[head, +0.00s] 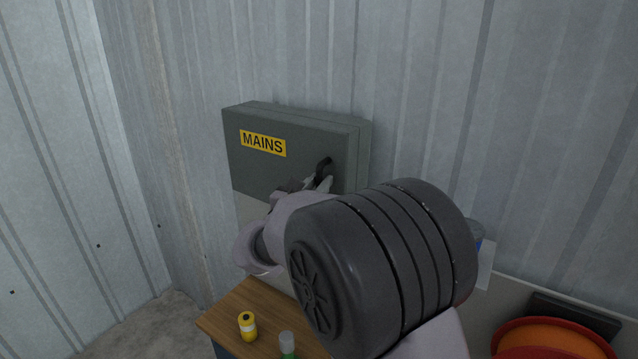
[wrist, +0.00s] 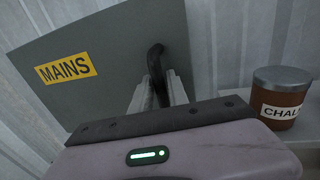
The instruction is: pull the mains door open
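The mains door is the grey front of a wall box (head: 300,155) with a yellow MAINS label. It appears closed in the head view. The door (wrist: 115,70) fills the upper left of the wrist view. A black bar handle (head: 323,165) is near its right edge. My gripper (head: 318,184) is at the handle's lower part. In the wrist view the handle (wrist: 155,58) runs down between the two pale fingers of my gripper (wrist: 159,88), which sit close against its sides. My arm hides the lower door in the head view.
A wooden-topped surface (head: 232,315) below holds a yellow container (head: 247,325) and a green bottle (head: 287,345). A jar labelled CHAL (wrist: 281,97) stands on a pale surface right of the box. An orange bowl (head: 550,340) is at lower right. Corrugated walls stand behind and left.

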